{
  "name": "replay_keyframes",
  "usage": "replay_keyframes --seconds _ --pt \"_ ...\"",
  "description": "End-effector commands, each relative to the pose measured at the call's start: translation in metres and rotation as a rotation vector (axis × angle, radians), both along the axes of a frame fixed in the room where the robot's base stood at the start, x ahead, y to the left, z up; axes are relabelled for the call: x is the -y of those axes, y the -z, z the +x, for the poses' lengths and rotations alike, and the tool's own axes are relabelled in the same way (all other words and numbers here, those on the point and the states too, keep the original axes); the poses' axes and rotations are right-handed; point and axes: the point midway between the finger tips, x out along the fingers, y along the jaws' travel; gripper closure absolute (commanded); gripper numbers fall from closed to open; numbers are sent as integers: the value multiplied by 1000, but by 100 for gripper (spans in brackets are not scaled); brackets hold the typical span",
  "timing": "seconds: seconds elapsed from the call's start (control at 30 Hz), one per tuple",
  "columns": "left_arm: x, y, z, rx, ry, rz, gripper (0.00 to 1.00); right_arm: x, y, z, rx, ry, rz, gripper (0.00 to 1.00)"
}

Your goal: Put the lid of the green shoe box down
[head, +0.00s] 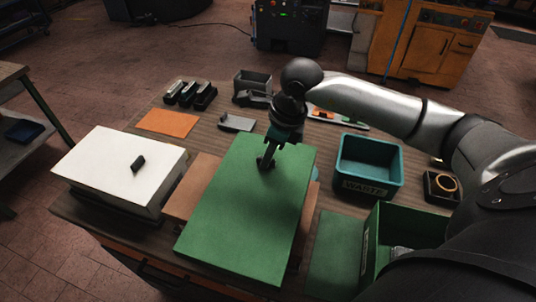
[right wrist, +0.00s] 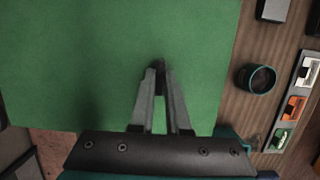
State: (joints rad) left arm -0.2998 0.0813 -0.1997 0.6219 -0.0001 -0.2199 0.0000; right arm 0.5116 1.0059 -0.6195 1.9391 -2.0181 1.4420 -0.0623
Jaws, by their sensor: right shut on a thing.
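The green lid (head: 235,215) is a flat rectangle with a small dark knob. It is over the middle of the table, beside the white box. My right gripper (head: 267,161) is shut on the lid's knob, and in the right wrist view the fingers (right wrist: 160,72) close on it, with the lid (right wrist: 90,60) filling most of the picture. I cannot tell whether the lid touches what is under it. The open green shoe box (head: 412,228) stands at the front right, partly hidden by my right arm, with something pale inside. My left gripper is not in view.
A white box (head: 115,165) with a dark knob stands left. A brown board (head: 190,192) shows partly under the lid. A teal WASTE bin (head: 368,167) stands right. A green flat surface (head: 335,255) lies beside the green box. An orange sheet (head: 167,123) and small tools lie behind.

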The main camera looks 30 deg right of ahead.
Motion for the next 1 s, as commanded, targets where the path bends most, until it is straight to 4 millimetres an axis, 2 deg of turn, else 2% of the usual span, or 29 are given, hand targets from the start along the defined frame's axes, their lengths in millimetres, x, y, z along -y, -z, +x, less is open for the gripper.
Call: replay_keyframes --seconds 0.03,0.07,0.1,0.33,0.67,0.77,1.0 --pt "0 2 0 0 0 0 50 0 2 0 0 0 0 100" --pt "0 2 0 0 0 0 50 0 2 0 0 0 0 85" --pt "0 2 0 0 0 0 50 0 1 0 0 0 0 80" --pt "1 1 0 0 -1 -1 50 0 1 0 0 0 0 56" --pt "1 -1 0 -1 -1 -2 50 1 -3 0 1 0 -1 56" --pt "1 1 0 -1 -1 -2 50 4 -16 -2 3 1 -1 56" --pt "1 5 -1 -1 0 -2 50 13 -66 -12 5 0 -3 56"
